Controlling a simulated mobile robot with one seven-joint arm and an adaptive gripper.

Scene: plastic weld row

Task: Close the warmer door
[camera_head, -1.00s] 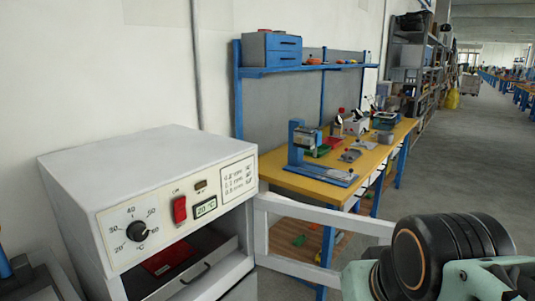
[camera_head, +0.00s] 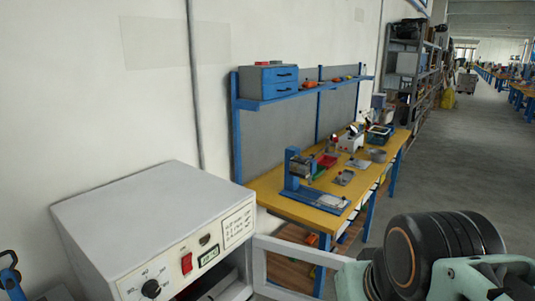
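The warmer (camera_head: 150,212) is a white box at the lower left, with a dial, a red switch and a small display on its front. Its door (camera_head: 300,251), a white frame, stands open, swung out from the right side of the front. The lower part of the warmer and door is cut off by the picture's bottom edge. A strip of the dark opening shows below the panel. My arm, black and pale green, is at the lower right and covers the door's far end. My gripper is not in view.
A yellow-topped workbench (camera_head: 268,193) with blue legs stands behind the door, with a blue press (camera_head: 292,170) and small tools on it. A shelf with a blue drawer box (camera_head: 268,82) hangs above. Grey floor (camera_head: 450,160) is open at the right.

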